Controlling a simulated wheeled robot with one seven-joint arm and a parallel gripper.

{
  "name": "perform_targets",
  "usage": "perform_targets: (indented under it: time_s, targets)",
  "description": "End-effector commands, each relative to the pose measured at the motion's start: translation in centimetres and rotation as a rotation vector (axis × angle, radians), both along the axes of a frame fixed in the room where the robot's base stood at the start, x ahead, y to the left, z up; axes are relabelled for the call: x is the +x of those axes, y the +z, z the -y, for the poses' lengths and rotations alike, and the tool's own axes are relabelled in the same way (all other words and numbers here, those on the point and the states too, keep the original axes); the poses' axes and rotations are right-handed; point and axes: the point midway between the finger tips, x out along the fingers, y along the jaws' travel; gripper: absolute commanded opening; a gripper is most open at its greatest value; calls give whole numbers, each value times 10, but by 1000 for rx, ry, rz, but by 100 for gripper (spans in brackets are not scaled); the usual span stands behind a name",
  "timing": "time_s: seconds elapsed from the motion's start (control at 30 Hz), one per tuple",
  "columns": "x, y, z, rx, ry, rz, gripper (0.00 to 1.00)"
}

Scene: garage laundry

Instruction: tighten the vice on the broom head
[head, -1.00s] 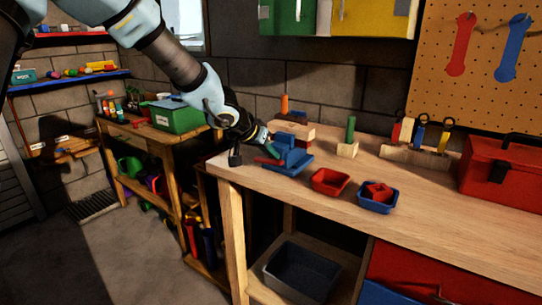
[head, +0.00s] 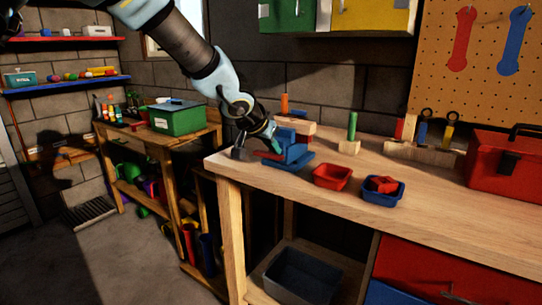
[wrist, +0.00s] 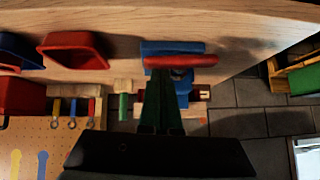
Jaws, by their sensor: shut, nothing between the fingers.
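The blue vice (head: 296,154) stands near the left end of the wooden workbench. Its red handle (head: 268,156) is on its left side. In the wrist view the handle (wrist: 180,61) is a red bar lying across the blue vice body (wrist: 160,47). My gripper (head: 276,148) is at the vice, just above the handle. In the wrist view its green fingers (wrist: 165,78) are together and empty, with tips beside the bar. I cannot tell whether they touch it. I cannot make out the broom head clearly; my gripper and the vice cover part of that area.
A red bin (head: 332,177) and a blue bin (head: 382,191) with a red piece inside stand right of the vice. Behind are a peg block (head: 349,146) and a tool rack (head: 430,154). A red toolbox (head: 497,165) is farther right. The bench front (head: 300,192) is clear.

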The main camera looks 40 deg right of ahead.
Motion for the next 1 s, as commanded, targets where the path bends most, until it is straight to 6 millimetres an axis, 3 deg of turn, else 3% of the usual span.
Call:
perform_targets:
  time_s: [0.03,0.17,0.5,1.0]
  targets:
    - [-2,-11,0,5,0,23,0]
    - [-4,-15,1,24,-1,89,0]
    - [-7,-18,1,63,1,219,0]
    - [-7,-18,-1,87,4,277,0]
